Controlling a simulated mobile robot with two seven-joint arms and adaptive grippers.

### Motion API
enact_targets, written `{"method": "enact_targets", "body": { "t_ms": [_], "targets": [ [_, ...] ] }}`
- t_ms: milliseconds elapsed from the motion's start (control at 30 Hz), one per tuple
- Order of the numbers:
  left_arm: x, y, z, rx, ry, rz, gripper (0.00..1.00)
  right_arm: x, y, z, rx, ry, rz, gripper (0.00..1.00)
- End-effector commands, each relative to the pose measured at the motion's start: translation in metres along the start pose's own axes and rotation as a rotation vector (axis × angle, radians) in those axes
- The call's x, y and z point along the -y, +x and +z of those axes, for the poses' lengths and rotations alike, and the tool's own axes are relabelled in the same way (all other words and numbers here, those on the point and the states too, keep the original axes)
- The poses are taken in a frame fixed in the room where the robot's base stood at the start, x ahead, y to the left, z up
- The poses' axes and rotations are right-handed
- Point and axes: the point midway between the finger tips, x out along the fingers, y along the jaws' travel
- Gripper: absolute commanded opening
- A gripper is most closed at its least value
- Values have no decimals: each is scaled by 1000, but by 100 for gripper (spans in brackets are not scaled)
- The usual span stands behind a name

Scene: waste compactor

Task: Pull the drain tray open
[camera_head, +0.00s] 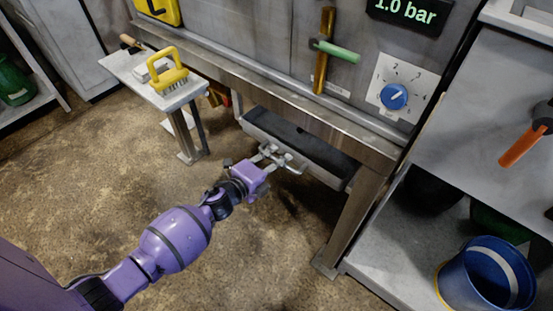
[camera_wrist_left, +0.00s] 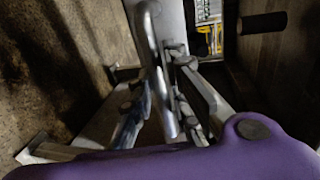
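The drain tray (camera_head: 300,142) is a grey metal tray with a dark inside, hanging under the front beam of the compactor. A bar handle (camera_head: 294,167) stands out from its front wall; it also shows close up in the left wrist view (camera_wrist_left: 158,75). My left gripper (camera_head: 271,154) is at this handle. In the left wrist view its fingers (camera_wrist_left: 155,108) are apart, one on each side of the bar, with a gap visible on the left side. Firm contact cannot be made out. My right gripper is not in view.
A compactor leg (camera_head: 352,220) and a shelf with a blue bucket (camera_head: 487,275) are on the right. The floor before the tray is clear apart from my arm.

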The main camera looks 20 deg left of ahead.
Motion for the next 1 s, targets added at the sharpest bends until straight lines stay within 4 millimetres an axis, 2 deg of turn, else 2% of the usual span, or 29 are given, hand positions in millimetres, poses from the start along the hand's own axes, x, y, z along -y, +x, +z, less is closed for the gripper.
{"method": "enact_targets", "body": {
  "t_ms": [100, 567, 767, 1000],
  "targets": [
    [0, 0, 0, 0, 0, 0, 0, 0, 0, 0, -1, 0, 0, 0],
    [-2, -6, 0, 0, 0, 1, 0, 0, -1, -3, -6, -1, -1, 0],
    [-7, -34, 0, 2, -2, 3, 0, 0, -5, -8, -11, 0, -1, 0],
    [-19, -93, 0, 3, -2, 3, 0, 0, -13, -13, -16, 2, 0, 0]
  ]
}}
